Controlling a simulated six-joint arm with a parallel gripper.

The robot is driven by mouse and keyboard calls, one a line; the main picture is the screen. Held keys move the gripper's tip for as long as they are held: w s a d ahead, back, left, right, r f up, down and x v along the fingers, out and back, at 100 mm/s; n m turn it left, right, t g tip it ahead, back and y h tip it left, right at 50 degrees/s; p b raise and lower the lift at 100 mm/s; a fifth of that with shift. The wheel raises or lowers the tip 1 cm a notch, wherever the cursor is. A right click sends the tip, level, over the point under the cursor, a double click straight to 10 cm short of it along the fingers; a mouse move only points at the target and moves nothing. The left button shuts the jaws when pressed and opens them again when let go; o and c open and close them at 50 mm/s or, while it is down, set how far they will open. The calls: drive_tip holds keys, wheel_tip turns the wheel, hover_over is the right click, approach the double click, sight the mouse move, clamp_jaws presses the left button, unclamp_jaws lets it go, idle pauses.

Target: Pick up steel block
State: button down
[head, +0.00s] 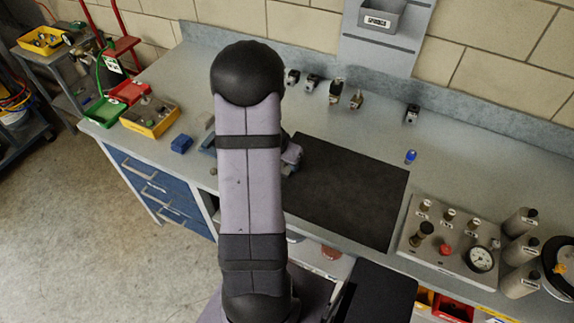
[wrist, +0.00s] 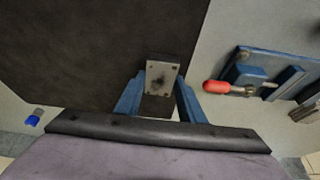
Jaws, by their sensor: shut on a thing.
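The steel block (wrist: 161,76) is a small grey block with a dark spot and small holes on its face, seen in the wrist view. My gripper (wrist: 160,92) has blue fingers, one on each side of the block, and is shut on it. The block shows against the black mat (wrist: 85,50) near the mat's edge; whether it touches the mat or is lifted I cannot tell. In the head view my arm hides the block and the fingers, to the left of the black mat (head: 345,190).
A blue fixture (wrist: 270,75) with a red-handled clamp (wrist: 216,87) stands right of the gripper in the wrist view. A small blue item (head: 410,157) lies right of the mat. A gauge panel (head: 450,235) and grey cylinders (head: 520,251) stand at the right. The mat is clear.

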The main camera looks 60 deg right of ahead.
drive_tip(key=shift+r, duration=0.15)
wheel_tip(320, 180, up, 10)
drive_tip(key=p, duration=0.2)
drive_tip(key=shift+w+p, duration=0.15)
drive_tip(key=shift+p, duration=0.2)
